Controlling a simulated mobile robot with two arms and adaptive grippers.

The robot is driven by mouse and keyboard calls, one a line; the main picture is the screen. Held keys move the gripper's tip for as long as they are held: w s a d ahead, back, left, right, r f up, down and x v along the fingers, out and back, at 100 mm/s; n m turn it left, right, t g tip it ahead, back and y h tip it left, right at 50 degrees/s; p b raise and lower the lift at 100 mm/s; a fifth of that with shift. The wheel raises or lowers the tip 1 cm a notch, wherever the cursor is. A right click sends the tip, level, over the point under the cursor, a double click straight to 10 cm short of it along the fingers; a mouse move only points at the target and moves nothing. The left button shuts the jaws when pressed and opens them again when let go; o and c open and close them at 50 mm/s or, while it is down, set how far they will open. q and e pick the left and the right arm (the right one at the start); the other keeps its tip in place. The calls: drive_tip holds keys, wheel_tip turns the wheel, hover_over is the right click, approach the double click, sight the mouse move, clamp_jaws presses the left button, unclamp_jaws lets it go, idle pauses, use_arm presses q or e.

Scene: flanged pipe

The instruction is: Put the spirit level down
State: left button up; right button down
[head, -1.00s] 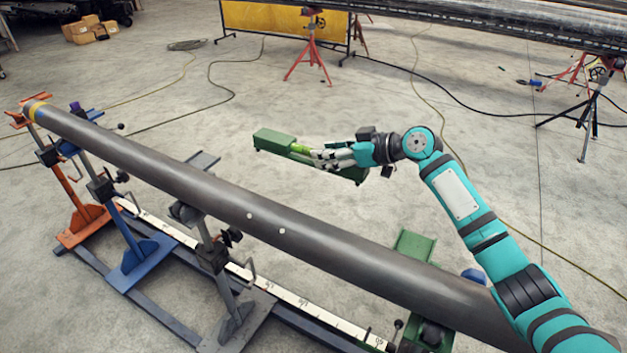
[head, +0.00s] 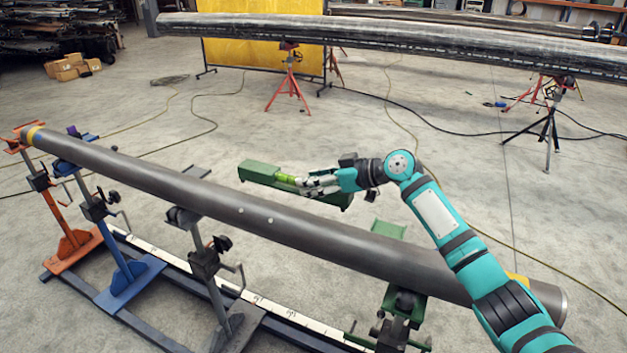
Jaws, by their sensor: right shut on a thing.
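My left gripper is out of view.
A long grey pipe (head: 170,183) rests on orange, blue, grey and green stands along a floor rail with a white scale (head: 180,265). Behind are another large pipe (head: 430,48) on tripods, a yellow screen (head: 240,35) and floor cables. Open concrete lies between the pipes.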

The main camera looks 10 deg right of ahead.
drive_tip(key=s, duration=0.2)
drive_tip(key=shift+s+d+r, duration=0.1)
drive_tip(key=shift+s+r, duration=0.05)
drive_tip(key=shift+s, duration=0.2)
drive_tip(key=shift+s+d+f, duration=0.15)
drive_tip(key=shift+s+f, duration=0.05)
drive_tip(key=shift+f, duration=0.1)
drive_tip(key=shift+s+d+f, duration=0.3)
drive_tip(key=shift+s+f, duration=0.45)
drive_tip(key=shift+s, duration=0.05)
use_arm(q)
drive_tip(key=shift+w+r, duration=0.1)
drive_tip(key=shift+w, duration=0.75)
use_arm(e)
drive_tip(key=s+d+f, duration=0.1)
drive_tip(key=s+f, duration=0.1)
drive_tip(key=s, duration=0.7)
drive_tip(key=s+d+f, duration=0.2)
drive_tip(key=s+f, duration=0.1)
drive_tip(key=s, duration=0.6)
drive_tip(key=s+d+f, duration=0.2)
drive_tip(key=s+f, duration=0.1)
drive_tip(key=s, duration=0.6)
drive_tip(key=shift+s, duration=0.2)
drive_tip(key=shift+f, duration=0.2)
